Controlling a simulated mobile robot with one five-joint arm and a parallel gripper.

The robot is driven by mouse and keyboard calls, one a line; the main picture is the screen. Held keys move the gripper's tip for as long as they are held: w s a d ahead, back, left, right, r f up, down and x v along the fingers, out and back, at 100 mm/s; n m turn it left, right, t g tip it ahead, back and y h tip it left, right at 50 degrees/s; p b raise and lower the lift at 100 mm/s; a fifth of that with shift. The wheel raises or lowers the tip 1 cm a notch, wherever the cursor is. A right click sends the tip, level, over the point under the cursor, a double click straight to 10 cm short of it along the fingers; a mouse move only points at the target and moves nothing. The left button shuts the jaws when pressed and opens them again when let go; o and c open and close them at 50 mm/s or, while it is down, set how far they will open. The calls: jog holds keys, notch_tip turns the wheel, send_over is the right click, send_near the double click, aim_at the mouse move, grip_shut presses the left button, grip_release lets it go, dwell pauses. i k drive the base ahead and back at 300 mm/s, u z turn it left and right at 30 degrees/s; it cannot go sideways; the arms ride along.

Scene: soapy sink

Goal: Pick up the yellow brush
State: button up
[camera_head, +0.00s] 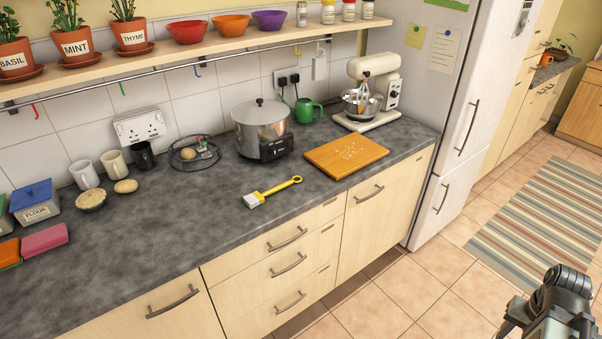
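The yellow brush (272,191) lies flat on the dark grey countertop (190,235), near its front edge. Its pale bristles point to the lower left and its yellow handle to the upper right. Nothing covers it. My arm shows at the lower right corner, over the tiled floor and well apart from the brush. I cannot make out the gripper's fingertips.
A wooden board (346,155) with crumbs lies right of the brush. A steel pot cooker (262,128), a wire basket (194,152) and a stand mixer (372,88) stand behind. Drawers (285,262) front the counter. The tiled floor (445,315) is clear; a striped rug (540,220) lies right.

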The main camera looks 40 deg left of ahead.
aim_at(255, 198)
jog(key=u, duration=0.05)
jog(key=i, duration=2.4)
jog(key=u, duration=4.8)
jog(key=i, duration=1)
